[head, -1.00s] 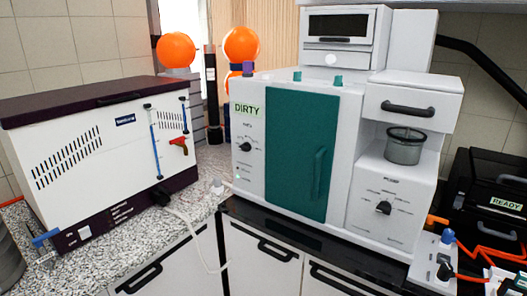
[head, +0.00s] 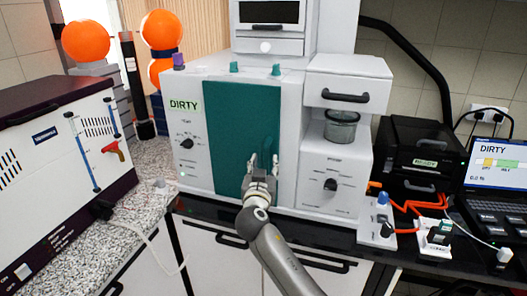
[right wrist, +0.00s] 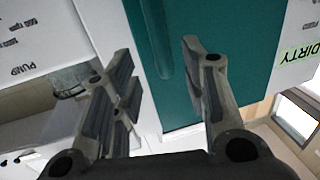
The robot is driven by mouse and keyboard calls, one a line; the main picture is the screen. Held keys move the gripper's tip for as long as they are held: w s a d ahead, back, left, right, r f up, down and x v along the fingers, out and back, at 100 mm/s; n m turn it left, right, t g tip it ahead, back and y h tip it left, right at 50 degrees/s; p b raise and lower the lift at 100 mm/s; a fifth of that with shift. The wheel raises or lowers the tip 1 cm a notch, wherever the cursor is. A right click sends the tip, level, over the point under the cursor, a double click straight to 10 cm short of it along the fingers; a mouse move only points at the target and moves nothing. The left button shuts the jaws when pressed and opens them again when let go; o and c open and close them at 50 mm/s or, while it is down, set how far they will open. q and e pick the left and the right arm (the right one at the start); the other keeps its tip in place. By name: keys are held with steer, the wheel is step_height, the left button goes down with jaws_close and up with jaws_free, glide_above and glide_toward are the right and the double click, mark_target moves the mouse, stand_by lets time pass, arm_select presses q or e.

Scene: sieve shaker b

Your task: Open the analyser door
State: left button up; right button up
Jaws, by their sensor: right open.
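The white analyser has a teal door (head: 228,130) on its front, and the door looks closed. A teal vertical handle (head: 268,137) runs along the door's right side, its lower part hidden behind my right gripper (head: 264,163). The right gripper is open and empty in front of the handle. In the right wrist view the handle (right wrist: 162,40) shows between the two spread fingers (right wrist: 158,65). I cannot tell whether a finger touches it. My left gripper is not in view.
A white unit with a dark lid (head: 70,150) stands at left on the speckled counter. Right of the door are a drawer (head: 350,87) and a glass cup (head: 341,127). A black case (head: 415,150) and a laptop (head: 497,175) stand farther right.

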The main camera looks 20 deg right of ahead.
mark_target(265, 156)
steer(key=p+x, duration=0.1)
steer(key=x, duration=0.4)
steer(key=shift+a, duration=0.15)
steer(key=shift+p+x, duration=0.35)
steer(key=shift+x, duration=0.55)
jaws_close()
